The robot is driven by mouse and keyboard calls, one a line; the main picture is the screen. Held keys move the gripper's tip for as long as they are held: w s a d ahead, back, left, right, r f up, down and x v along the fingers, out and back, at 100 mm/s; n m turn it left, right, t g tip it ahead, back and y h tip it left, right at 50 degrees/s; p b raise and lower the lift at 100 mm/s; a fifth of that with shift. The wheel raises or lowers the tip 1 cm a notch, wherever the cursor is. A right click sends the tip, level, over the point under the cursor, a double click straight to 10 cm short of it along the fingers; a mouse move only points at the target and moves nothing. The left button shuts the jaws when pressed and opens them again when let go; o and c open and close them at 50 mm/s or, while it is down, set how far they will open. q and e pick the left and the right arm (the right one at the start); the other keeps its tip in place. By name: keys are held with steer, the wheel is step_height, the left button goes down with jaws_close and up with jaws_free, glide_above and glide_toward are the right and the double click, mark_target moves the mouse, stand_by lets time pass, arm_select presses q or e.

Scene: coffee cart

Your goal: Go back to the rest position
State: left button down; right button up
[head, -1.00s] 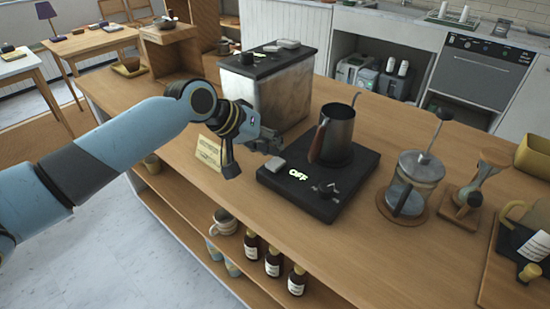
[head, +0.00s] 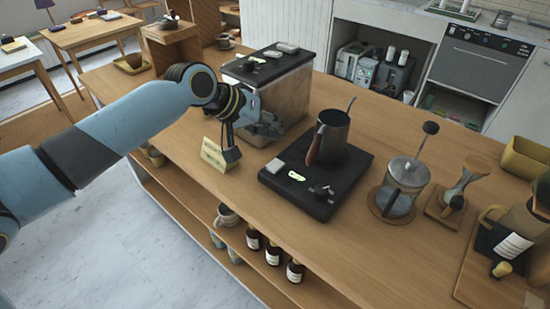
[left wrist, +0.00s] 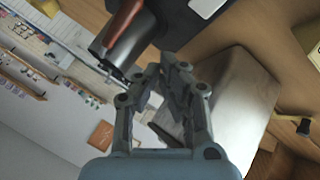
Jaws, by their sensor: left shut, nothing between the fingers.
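My left gripper (head: 268,126) is shut and empty. It hangs in front of the metal box with a black top (head: 290,90), left of the kettle. In the left wrist view its fingers (left wrist: 165,80) are close together with nothing held. The dark metal kettle (head: 334,135) with a brown handle stands upright on the black heating base (head: 320,200), whose display is lit green. The kettle also shows in the left wrist view (left wrist: 118,42), apart from the fingers. My right gripper is not in view.
A small yellow card (head: 214,155) stands below my left wrist. A French press (head: 402,188) and a glass dripper (head: 455,190) stand to the right. Bottles (head: 273,252) sit on the shelf below. The counter front between card and base is clear.

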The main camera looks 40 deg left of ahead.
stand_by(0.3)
arm_select(q)
steer(key=s+d+f+m+g+y, duration=0.1)
steer(key=s+d+m+g, duration=0.3)
steer(key=s, duration=0.7)
steer(key=s+r+m+y, duration=0.1)
steer(key=s+r+y, duration=0.3)
steer(key=s, duration=1.1)
step_height(320, 180, down, 37)
steer(key=s+a+g+b, duration=0.2)
steer(key=a+b, duration=0.1)
steer(key=b, duration=0.8)
steer(key=s+f+b, duration=0.4)
steer(key=s+f, duration=0.5)
steer(key=f, duration=0.3)
steer(key=s+f+g+b, duration=0.1)
steer(key=s+f+b, duration=0.3)
steer(key=s+f, duration=0.6)
step_height(320, 180, down, 3)
steer(key=shift+a+r+h+b, duration=0.15)
steer(key=shift+a+h+b, duration=0.1)
steer(key=shift+h+b, duration=0.1)
steer(key=shift+g, duration=0.3)
